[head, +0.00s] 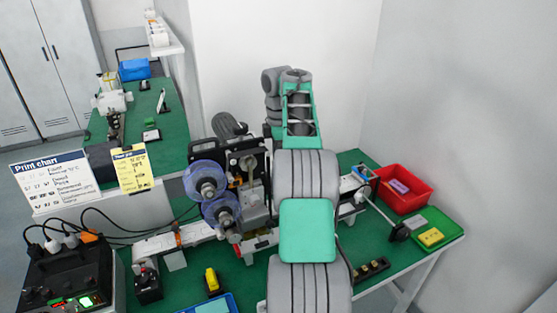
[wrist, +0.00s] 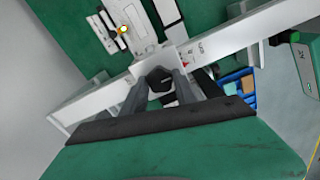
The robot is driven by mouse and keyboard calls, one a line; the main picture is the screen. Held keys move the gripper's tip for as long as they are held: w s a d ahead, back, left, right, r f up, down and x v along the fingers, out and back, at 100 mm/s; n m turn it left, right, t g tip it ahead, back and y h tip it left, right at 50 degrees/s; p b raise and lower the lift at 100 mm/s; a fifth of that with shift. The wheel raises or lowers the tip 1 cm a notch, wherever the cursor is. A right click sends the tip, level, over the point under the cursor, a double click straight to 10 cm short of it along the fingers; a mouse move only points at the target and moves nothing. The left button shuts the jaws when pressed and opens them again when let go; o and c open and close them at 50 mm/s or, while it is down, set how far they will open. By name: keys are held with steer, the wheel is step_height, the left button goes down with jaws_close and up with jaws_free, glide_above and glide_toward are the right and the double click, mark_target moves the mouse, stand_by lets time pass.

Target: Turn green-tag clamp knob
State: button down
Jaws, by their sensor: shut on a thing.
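In the wrist view my gripper (wrist: 163,84) is shut on a dark clamp knob (wrist: 159,74), with one grey finger on each side of it. The knob sits at a white block on a long white rail (wrist: 98,100). Only part of the knob shows between the fingers. I cannot make out a green tag on it. In the head view my own arm covers the gripper and the held knob.
The coder with blue reels (head: 205,180) stands left of my arm. A red bin (head: 427,188), a green tray (head: 450,228) and a black roller end (head: 400,232) are at the right. A black control box (head: 60,270) is at the left.

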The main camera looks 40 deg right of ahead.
steer(key=shift+m, duration=0.4)
steer(key=c, duration=1)
jaws_free()
steer(key=shift+o, duration=0.2)
step_height(320, 180, up, 8)
steer(key=p, duration=0.7)
steer(key=shift+f, duration=0.1)
